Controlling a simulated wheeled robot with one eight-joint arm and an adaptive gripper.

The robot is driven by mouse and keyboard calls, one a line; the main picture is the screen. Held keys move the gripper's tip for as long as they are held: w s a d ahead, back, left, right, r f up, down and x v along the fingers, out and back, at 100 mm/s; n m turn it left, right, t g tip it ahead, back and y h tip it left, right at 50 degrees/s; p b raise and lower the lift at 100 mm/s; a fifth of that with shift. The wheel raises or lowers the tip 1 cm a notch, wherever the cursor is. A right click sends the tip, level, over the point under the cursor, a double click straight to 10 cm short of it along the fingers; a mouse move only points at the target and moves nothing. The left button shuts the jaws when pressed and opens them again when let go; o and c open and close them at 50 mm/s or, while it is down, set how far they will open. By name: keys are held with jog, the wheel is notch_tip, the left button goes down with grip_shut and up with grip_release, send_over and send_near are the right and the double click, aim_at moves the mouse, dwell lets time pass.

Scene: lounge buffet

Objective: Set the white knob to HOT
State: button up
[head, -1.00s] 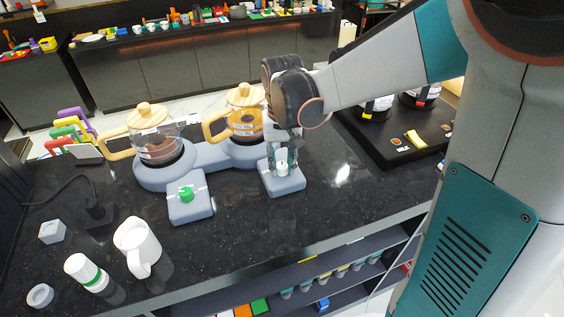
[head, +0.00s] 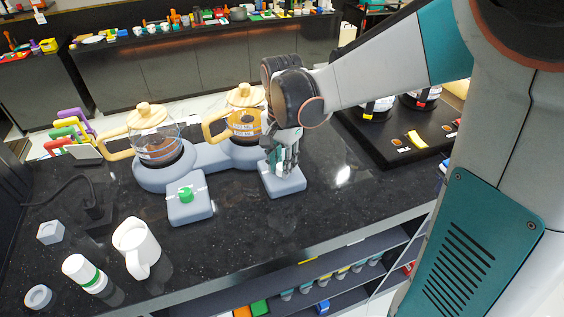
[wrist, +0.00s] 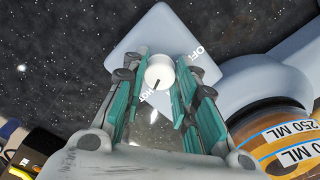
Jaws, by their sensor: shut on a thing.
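The white knob (wrist: 160,71) sits on a grey-blue control block (wrist: 150,38) that carries OFF and HOT labels. In the wrist view a dark pointer mark on the knob's lower edge points toward the HOT label (wrist: 149,97); the OFF label (wrist: 199,54) is to the upper right. My gripper (wrist: 157,78) is shut on the knob, with a teal finger on each side. In the head view my gripper (head: 281,166) comes down over the right control block (head: 285,184), and its fingers mostly hide the knob.
A second block with a green knob (head: 186,194) stands to the left. Two glass pots with yellow handles, the left pot (head: 155,140) and the right pot (head: 244,116), stand behind. A white mug (head: 137,246) and a green-banded bottle (head: 84,272) are at the front left.

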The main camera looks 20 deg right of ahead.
jog(key=shift+m, duration=0.3)
jog(key=o, duration=1)
jog(key=shift+o, duration=0.2)
jog(key=shift+w+r, duration=0.3)
jog(key=shift+r, duration=0.3)
jog(key=shift+o, duration=0.2)
jog(key=r, duration=0.1)
jog(key=w+r, duration=0.1)
jog(key=shift+r, duration=0.3)
jog(key=r, duration=0.1)
jog(key=s+r, duration=0.1)
jog(key=r, duration=0.1)
jog(key=s+r, duration=0.1)
jog(key=shift+s+r, duration=0.15)
jog(key=shift+s, duration=0.1)
jog(key=r, duration=0.4)
jog(key=shift+w, duration=0.35)
